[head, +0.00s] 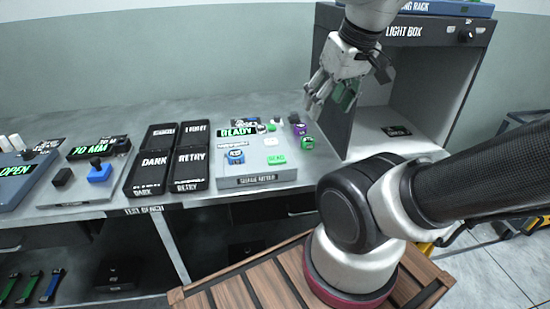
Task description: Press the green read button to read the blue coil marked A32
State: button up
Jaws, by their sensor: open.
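A blue coil (235,157) sits on the left part of the grey tester (258,181) on the bench. Its marking is too small to read. The green read button (276,159) is on the tester's top, right of the blue coil. A lit green display reading READY (238,131) is at the tester's back left. My gripper (328,102) is open, pointing down, above and to the right of the tester, in front of the light box. It is apart from the button and the coil. A green patch shows at its right finger; I cannot tell what it is.
Purple (299,129) and green (308,142) coils sit at the tester's right. The light box (337,100) stands right of them. Black DARK and RETRY trays (153,160) and a 70 MM gauge (97,150) are left. My arm crosses the right foreground.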

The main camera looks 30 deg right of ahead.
jog(key=shift+c, duration=0.2)
grip_shut()
dwell(1.1)
